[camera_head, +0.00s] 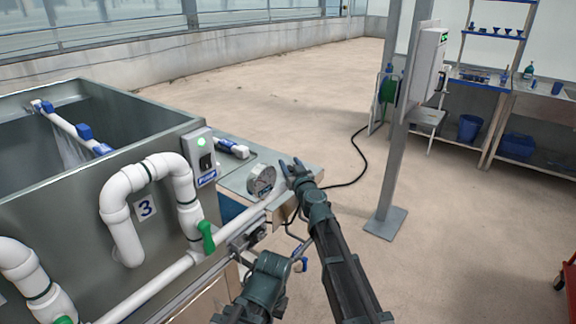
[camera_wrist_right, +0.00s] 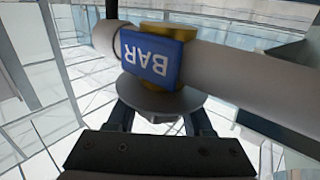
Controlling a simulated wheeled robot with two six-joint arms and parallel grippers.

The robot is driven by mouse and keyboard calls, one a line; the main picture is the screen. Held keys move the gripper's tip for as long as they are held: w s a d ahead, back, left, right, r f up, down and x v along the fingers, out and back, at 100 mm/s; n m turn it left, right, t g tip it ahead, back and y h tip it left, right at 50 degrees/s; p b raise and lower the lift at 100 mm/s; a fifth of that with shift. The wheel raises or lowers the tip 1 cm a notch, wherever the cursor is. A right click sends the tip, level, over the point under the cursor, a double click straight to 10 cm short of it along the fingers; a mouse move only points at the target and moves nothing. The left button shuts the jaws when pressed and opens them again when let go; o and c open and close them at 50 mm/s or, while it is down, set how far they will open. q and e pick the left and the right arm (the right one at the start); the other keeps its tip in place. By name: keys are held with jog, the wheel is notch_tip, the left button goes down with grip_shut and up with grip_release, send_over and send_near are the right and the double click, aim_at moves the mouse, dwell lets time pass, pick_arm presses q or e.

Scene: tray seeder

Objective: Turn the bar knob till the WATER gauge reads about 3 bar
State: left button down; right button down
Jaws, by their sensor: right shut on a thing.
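In the head view my right gripper (camera_head: 291,168) is at the end of the white pipe, just right of the round pressure gauge (camera_head: 262,180). The gauge has a pale face, too small here to read its needle or lettering. In the right wrist view a blue label reading BAR (camera_wrist_right: 158,60), upside down, sits on the white pipe with brass parts. Below it is the grey round bar knob (camera_wrist_right: 160,101). My right fingers stand on both sides of the knob, shut on it. The gripper hides the knob in the head view.
A grey tank (camera_head: 60,180) with white pipes and green valve handles (camera_head: 207,237) fills the left. A switch box (camera_head: 201,157) with a green light is on the tank.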

jog(key=shift+d+m+t+h, duration=0.25)
jog(key=shift+m+h, duration=0.8)
jog(key=shift+h, duration=0.6)
jog(key=shift+d+m+t+h, duration=0.15)
jog(key=shift+d+m+h, duration=0.15)
jog(key=shift+m+h, duration=1.05)
jog(key=shift+h, duration=0.6)
jog(key=shift+c, duration=1.5)
grip_release()
